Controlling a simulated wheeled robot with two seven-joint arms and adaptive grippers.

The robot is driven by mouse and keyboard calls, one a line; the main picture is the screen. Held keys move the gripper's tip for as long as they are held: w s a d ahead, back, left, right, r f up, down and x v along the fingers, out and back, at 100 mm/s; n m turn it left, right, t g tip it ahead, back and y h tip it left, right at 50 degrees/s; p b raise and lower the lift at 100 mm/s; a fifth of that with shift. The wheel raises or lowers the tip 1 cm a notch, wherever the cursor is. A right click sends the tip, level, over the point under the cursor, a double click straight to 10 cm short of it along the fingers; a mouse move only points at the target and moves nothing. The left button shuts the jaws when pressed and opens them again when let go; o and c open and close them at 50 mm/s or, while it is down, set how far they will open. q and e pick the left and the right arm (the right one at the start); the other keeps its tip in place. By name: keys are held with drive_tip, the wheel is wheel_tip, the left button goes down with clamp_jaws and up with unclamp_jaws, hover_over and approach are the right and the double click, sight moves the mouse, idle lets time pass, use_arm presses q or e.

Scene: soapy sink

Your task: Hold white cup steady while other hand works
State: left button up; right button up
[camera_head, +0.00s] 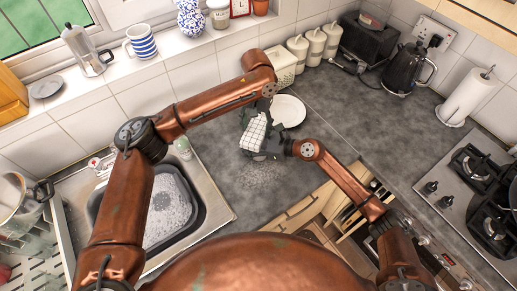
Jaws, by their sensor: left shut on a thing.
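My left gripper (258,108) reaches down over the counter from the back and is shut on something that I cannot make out. A white checked cloth (254,131) hangs just below it, between my two grippers. My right gripper (273,149) is at the cloth's lower right, close to the left one; its fingers are too dark and small to tell open from shut. I cannot make out a white cup; the grippers and cloth may hide it. A round white plate (290,111) lies just right of the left gripper.
A metal sink (218,211) with soapy suds is at the left. White canisters (315,47), a black kettle (404,68) and a paper roll (468,97) stand behind. A gas hob (480,190) is at the right. The grey counter (365,110) right of the grippers is clear.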

sight(250, 140)
use_arm(q)
drive_tip(key=shift+s+a+f, duration=0.1)
drive_tip(key=shift+s+a, duration=0.15)
drive_tip(key=shift+s, duration=0.45)
drive_tip(key=shift+s+a, duration=0.25)
drive_tip(key=shift+s, duration=0.4)
drive_tip(key=shift+s+a, duration=0.25)
drive_tip(key=shift+s, duration=0.4)
drive_tip(key=shift+s+a, duration=0.25)
drive_tip(key=shift+s, duration=0.4)
drive_tip(key=shift+w, duration=0.1)
drive_tip(key=shift+w+d+r, duration=0.1)
drive_tip(key=shift+w+d, duration=0.15)
drive_tip(key=shift+w, duration=0.4)
drive_tip(key=shift+w+d+r, duration=0.1)
drive_tip(key=shift+w+d, duration=0.15)
drive_tip(key=shift+w, duration=0.35)
drive_tip(key=shift+w+d+f, duration=0.1)
drive_tip(key=shift+w+d, duration=0.15)
drive_tip(key=shift+w, duration=0.45)
drive_tip(key=shift+w+d, duration=0.25)
drive_tip(key=shift+w, duration=0.4)
